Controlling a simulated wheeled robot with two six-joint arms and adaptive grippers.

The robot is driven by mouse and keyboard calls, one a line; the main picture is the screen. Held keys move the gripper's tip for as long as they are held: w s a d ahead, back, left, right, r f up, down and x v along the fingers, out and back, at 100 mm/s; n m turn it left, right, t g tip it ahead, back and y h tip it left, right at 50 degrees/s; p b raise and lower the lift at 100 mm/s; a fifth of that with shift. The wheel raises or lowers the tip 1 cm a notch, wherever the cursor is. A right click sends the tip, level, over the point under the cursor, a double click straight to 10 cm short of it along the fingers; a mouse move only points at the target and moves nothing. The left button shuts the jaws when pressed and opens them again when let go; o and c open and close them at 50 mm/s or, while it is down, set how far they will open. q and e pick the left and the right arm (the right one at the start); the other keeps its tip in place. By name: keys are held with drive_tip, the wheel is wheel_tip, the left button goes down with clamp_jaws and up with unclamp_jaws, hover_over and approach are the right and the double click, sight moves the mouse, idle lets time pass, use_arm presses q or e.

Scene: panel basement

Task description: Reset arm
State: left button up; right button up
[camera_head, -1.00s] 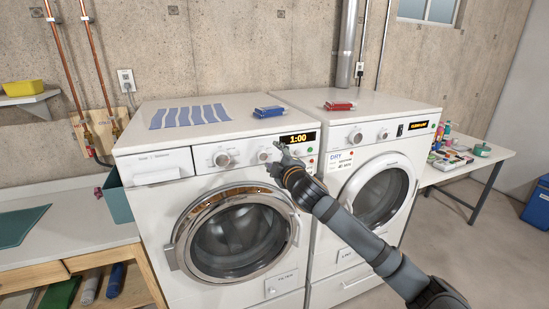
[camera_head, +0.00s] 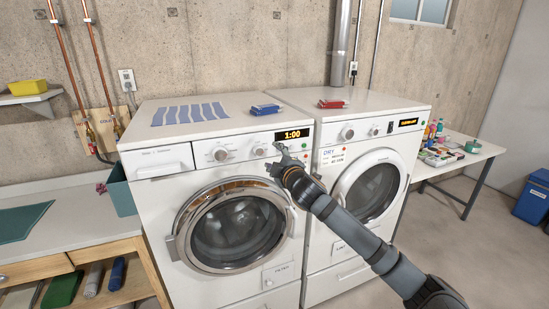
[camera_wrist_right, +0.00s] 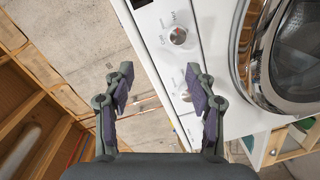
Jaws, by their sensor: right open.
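My right gripper (camera_head: 281,162) is in front of the washer's control panel in the head view, near its right-hand knob. Its arm comes in from the lower right. In the right wrist view the gripper's two fingers (camera_wrist_right: 156,92) stand apart with nothing between them. A washer knob (camera_wrist_right: 178,36) and the edge of the round door (camera_wrist_right: 290,55) lie beyond the fingers. The washer (camera_head: 160,215) has a closed round door and a display reading 1:00. My left gripper is not in view.
The dryer (camera_head: 335,240) stands right of the washer, its door closed. A cluttered table (camera_head: 470,160) and a blue bin (camera_head: 533,200) are at right; a workbench (camera_head: 75,225) is at left.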

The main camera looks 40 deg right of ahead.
drive_tip(key=shift+s+r, duration=0.15)
drive_tip(key=s+d+f+m+g, duration=0.1)
drive_tip(key=d+f+m+g, duration=0.15)
drive_tip(key=f, duration=1.45)
drive_tip(key=s+d+f+m+g, duration=0.2)
drive_tip(key=d+f+g, duration=0.15)
drive_tip(key=f, duration=1.25)
drive_tip(key=s+f+m+g+b, duration=0.1)
drive_tip(key=s+f, duration=0.2)
drive_tip(key=f, duration=0.4)
drive_tip(key=s+f+m+g, duration=0.1)
drive_tip(key=s+f, duration=0.2)
drive_tip(key=f, duration=0.4)
drive_tip(key=s+a+f+m+g+y, duration=0.15)
drive_tip(key=s+a+f, duration=0.25)
drive_tip(key=s+f, duration=0.6)
drive_tip(key=s+a+f+g, duration=0.3)
drive_tip(key=s+a+f, duration=0.1)
drive_tip(key=s+f, duration=0.65)
drive_tip(key=s+a+f+g, duration=0.1)
drive_tip(key=s+a+f, duration=0.2)
drive_tip(key=s, duration=0.4)
drive_tip(key=s+a+f+m+g+y, duration=0.1)
drive_tip(key=s+a+f, duration=0.2)
drive_tip(key=s, duration=0.5)
drive_tip(key=s+a+f+m+g+y, duration=0.1)
drive_tip(key=s+a+f, duration=0.3)
drive_tip(key=s, duration=0.4)
drive_tip(key=shift+a+b, duration=0.45)
drive_tip(key=shift+a, duration=0.1)
